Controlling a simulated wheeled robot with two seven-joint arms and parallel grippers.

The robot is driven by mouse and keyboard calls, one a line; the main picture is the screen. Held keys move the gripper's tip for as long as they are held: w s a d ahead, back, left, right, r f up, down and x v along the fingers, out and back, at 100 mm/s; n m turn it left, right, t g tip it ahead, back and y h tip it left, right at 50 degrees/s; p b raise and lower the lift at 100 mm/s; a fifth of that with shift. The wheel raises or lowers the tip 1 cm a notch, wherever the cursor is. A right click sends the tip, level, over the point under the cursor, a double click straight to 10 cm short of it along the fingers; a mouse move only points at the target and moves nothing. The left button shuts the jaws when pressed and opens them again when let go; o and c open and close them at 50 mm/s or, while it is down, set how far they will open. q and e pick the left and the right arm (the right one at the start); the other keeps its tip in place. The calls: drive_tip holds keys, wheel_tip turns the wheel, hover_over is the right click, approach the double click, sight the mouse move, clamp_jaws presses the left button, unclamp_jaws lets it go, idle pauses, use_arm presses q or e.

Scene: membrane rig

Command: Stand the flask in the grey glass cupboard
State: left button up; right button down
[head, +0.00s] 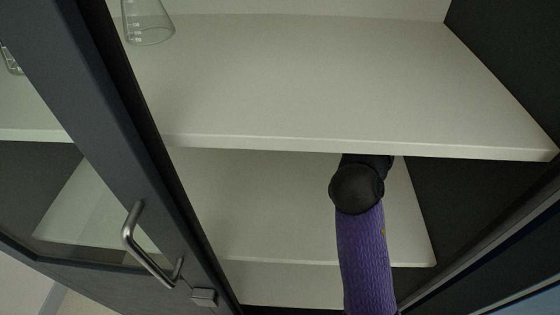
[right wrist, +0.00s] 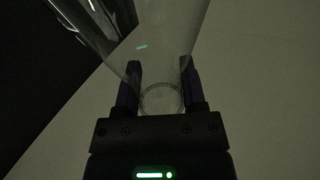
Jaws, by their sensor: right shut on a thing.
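My right gripper (right wrist: 160,64) is shut on a clear glass flask (right wrist: 160,36) in the right wrist view. The fingers sit either side of its narrow part, and the glass widens beyond them. In the head view my purple right arm reaches in under the upper shelf of the grey glass cupboard (head: 320,141). The right gripper and the held flask are hidden there by the shelf. I cannot tell whether the flask touches the lower shelf (head: 270,215). My left gripper is in neither view.
Another conical flask (head: 148,25) stands on the upper shelf at the back left. Part of more glassware (head: 12,62) shows at the far left. A dark-framed door with a metal handle (head: 145,250) crosses the left side. The upper shelf's middle and right are clear.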

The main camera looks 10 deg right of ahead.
drive_tip(key=f+b, duration=0.1)
drive_tip(key=f, duration=0.2)
drive_tip(key=f+b, duration=0.1)
drive_tip(key=f, duration=0.2)
drive_tip(key=f+b, duration=0.2)
drive_tip(key=f, duration=0.2)
drive_tip(key=shift+s+a, duration=0.2)
drive_tip(key=shift+s, duration=0.05)
drive_tip(key=shift+f, duration=0.1)
drive_tip(key=shift+c, duration=0.8)
unclamp_jaws()
